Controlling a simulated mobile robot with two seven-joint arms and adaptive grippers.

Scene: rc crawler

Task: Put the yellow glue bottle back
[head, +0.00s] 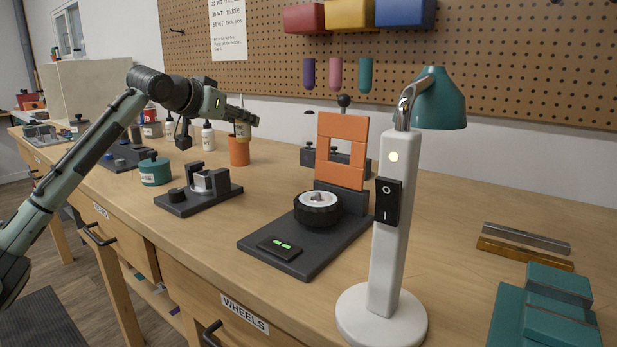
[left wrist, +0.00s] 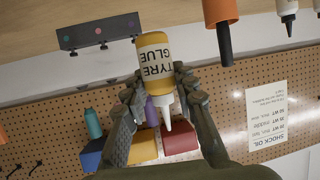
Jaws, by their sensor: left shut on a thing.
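The yellow glue bottle (left wrist: 153,62) has a white label reading "TYRE GLUE" and a white nozzle. My left gripper (left wrist: 155,98) is shut on it, with a finger on each side near its shoulder. My right gripper is not in view.
A dark rack with coloured dots (left wrist: 103,31) is near the bottle. A wheel stand (head: 305,245), a white lamp (head: 384,240) and a teal block (head: 543,310) occupy the bench. The pegboard (head: 480,60) is behind.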

